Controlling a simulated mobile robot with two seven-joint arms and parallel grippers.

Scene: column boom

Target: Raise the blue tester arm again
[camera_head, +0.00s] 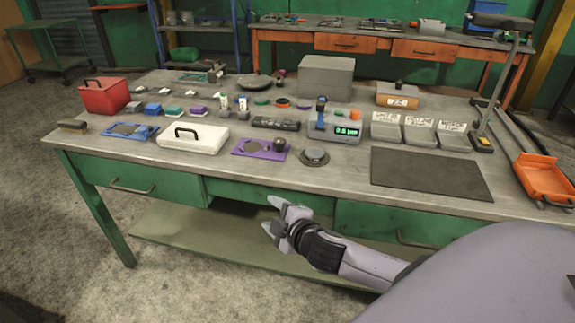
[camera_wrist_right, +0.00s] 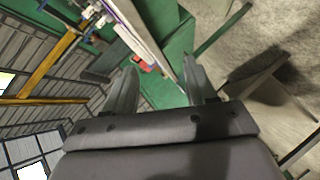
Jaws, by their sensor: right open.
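The tester (camera_head: 336,126) is a grey box with a lit green display, near the middle of the workbench. Its blue arm (camera_head: 321,104) shows as a short blue piece at the tester's left side; it is too small to tell its exact angle. My right gripper (camera_head: 273,214) is in front of the bench, below the top's front edge and apart from the tester. In the right wrist view its two fingers (camera_wrist_right: 162,82) stand apart with nothing between them. My left gripper is not in view.
On the bench top (camera_head: 340,182), a round grey disc (camera_head: 314,156) and a purple plate (camera_head: 261,149) lie in front of the tester. Grey bins (camera_head: 419,132) stand right of it. A dark mat (camera_head: 430,172) lies bare at the right, near an orange tray (camera_head: 545,178).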

